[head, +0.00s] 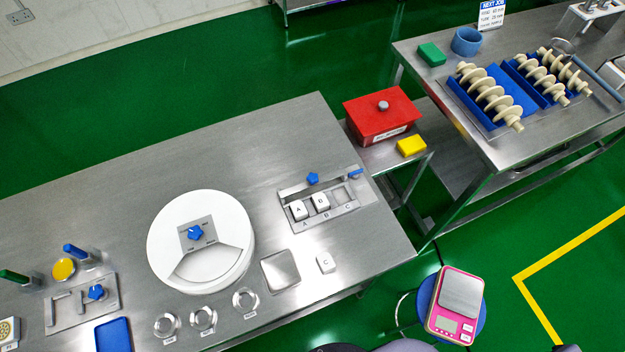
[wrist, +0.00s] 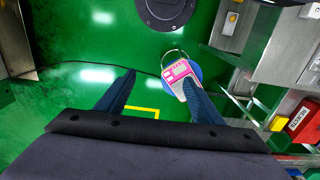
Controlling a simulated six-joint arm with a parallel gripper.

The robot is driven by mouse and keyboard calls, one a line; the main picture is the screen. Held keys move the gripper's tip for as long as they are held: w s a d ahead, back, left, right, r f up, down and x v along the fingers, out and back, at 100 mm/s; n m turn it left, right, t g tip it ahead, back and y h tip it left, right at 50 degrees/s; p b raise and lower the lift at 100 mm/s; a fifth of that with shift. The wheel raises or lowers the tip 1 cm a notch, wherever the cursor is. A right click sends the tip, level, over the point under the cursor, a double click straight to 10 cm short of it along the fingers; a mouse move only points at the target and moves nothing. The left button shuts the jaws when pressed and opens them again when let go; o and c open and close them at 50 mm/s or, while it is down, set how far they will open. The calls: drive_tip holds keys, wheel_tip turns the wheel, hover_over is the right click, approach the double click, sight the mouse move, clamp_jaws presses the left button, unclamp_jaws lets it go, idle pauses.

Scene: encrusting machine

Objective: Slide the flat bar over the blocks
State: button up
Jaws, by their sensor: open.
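A metal fixture (head: 335,212) with slots lettered A, B and C sits near the right end of the main table. White block A (head: 298,209) and white block B (head: 321,202) stand in their slots; slot C looks empty. White block C (head: 326,263) lies on the table in front of the fixture. What looks like the flat bar (head: 333,181) lies along the fixture's back edge, with a blue knob (head: 313,179) and a blue piece at its right end. My gripper (wrist: 159,79) is open and empty above the floor, away from the fixture.
A pink scale (head: 455,305) rests on a blue stool right of the table; it also shows in the wrist view (wrist: 181,73). A white round dial unit (head: 200,280) and a square metal plate (head: 280,270) are left of block C. A red box (head: 382,117) stands behind.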

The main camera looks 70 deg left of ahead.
drive_tip(key=shift+a+f, duration=0.1)
drive_tip(key=c, duration=0.5)
drive_tip(key=shift+o, duration=0.2)
drive_tip(key=w+a+f+n+t+y+b, duration=0.1)
drive_tip(key=w+a+f+n+t+b, duration=0.2)
drive_tip(key=a, duration=0.5)
drive_tip(key=w+a+f+n+y+b, duration=0.1)
drive_tip(key=w+a+f+n+b, duration=0.2)
drive_tip(key=a, duration=0.6)
drive_tip(key=a+f+n+t+y+b, duration=0.2)
drive_tip(key=a+f+y+b, duration=0.15)
drive_tip(key=a, duration=1.05)
drive_tip(key=n+y+b, duration=0.5)
drive_tip(key=b, duration=0.1)
approach(313, 179)
drive_tip(key=w+d+f, duration=0.2)
drive_tip(key=w+d, duration=0.2)
drive_tip(key=w, duration=0.5)
drive_tip(key=s+a, duration=0.1)
drive_tip(key=s, duration=0.1)
drive_tip(key=s+a+n+y+b, duration=0.1)
drive_tip(key=s, duration=0.2)
drive_tip(key=s+a+y, duration=0.1)
drive_tip(key=s, duration=0.2)
drive_tip(key=shift+a+r+g+y+b, duration=0.1)
drive_tip(key=shift+a+g+y+b, duration=0.1)
drive_tip(key=shift+g+y+b, duration=0.15)
drive_tip(key=shift+p+x, duration=0.55)
drive_tip(key=shift+x, duration=3.1)
